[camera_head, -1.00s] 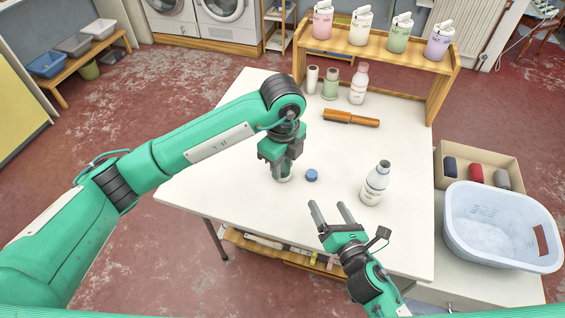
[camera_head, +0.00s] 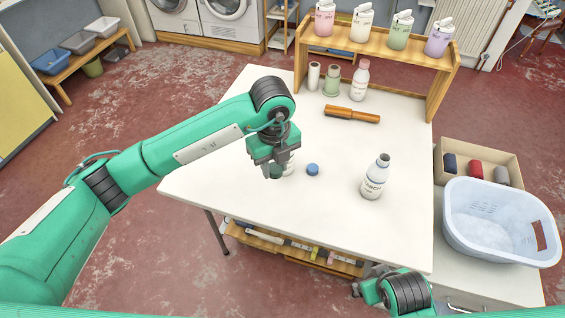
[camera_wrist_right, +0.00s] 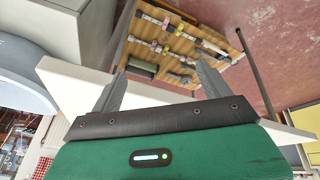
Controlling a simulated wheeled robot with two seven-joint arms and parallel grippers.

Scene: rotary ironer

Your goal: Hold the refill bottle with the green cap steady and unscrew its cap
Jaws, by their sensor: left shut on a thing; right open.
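My left gripper (camera_head: 273,165) is shut and points down over the white table. A small dark green thing, seemingly the green cap (camera_head: 275,172), shows between its fingertips. A whitish bottle (camera_head: 290,168), seemingly the refill bottle, stands just right of and behind these fingers, mostly hidden by them. Whether cap and bottle still touch is hard to tell.
A blue cap (camera_head: 313,169) lies right of the left gripper. A white labelled bottle (camera_head: 375,177) stands farther right. A brown-handled tool (camera_head: 352,115) and several bottles are near the wooden rack (camera_head: 440,85). A laundry basket (camera_head: 500,215) is at the right.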

